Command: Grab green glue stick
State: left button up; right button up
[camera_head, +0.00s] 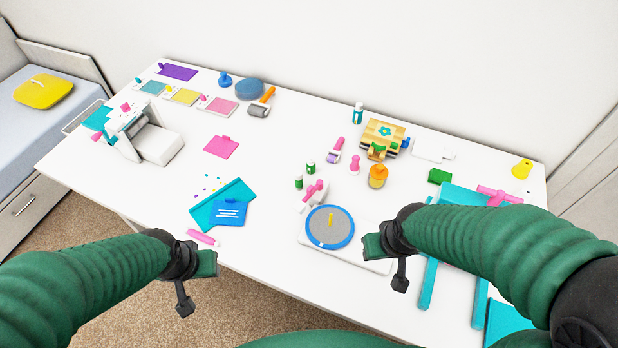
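Two small green cylinders with pale lower parts stand near the middle of the white table, one at the left (298,182) and one slightly farther back (311,168). Either could be the green glue stick; I cannot tell which from their size here. A taller teal-green bottle (357,114) stands at the back. My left gripper (197,287) is open and empty in front of the table's front edge, well short of the cylinders. My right gripper (384,268) is open and empty over the front edge, right of the round blue-rimmed turntable.
The blue-rimmed turntable (313,237) and a pink-handled tool (313,192) lie close in front of the cylinders. A teal folder (236,193) is to the left. A wooden box (383,133) and teal frame (428,284) are to the right.

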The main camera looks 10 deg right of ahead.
aim_at(299, 184)
jog(key=z, duration=0.1)
jog(key=i+j, duration=0.15)
jog(key=j, duration=0.2)
jog(key=i+j, duration=0.15)
jog(key=j, duration=0.2)
jog(key=i+j, duration=0.1)
jog(key=j, duration=0.3)
jog(key=i+j, duration=0.15)
jog(key=j, duration=0.2)
jog(key=i+j, duration=0.15)
jog(key=j, duration=0.2)
jog(key=u, duration=0.05)
